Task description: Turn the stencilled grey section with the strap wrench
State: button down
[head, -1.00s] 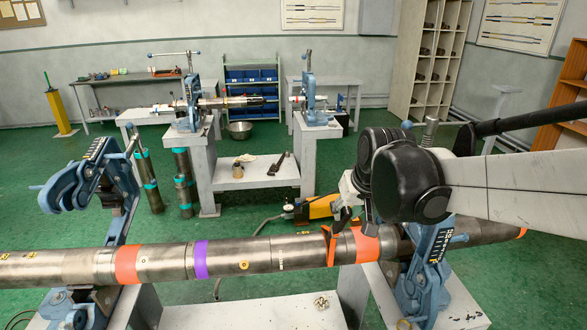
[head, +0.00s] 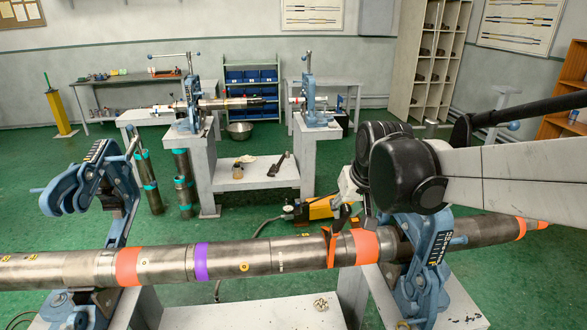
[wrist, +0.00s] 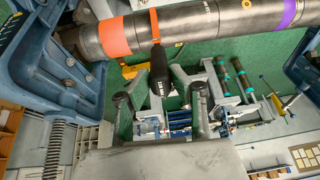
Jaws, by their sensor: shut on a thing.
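The stencilled grey section (head: 302,251) is part of the long horizontal pipe, left of the broad orange band (head: 366,246). Small pale marks show near its left end. The strap wrench's orange strap (head: 331,247) is looped around the pipe beside that band; in the wrist view the strap (wrist: 155,25) runs down to the wrench's black handle (wrist: 158,72). My gripper (wrist: 154,92) has one finger either side of the handle and is shut on it. In the head view, the arm hides most of the gripper and handle.
A blue vise (head: 425,262) grips the pipe at the right, close to my arm. Another blue vise (head: 88,185) stands at the left with its upper jaw swung open. A purple band (head: 201,261) marks the pipe. A yellow tool (head: 318,208) lies beyond the pipe.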

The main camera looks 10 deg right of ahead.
jog(key=shift+p+v, duration=1.45)
jog(key=shift+v, duration=0.65)
jog(key=shift+w, duration=0.1)
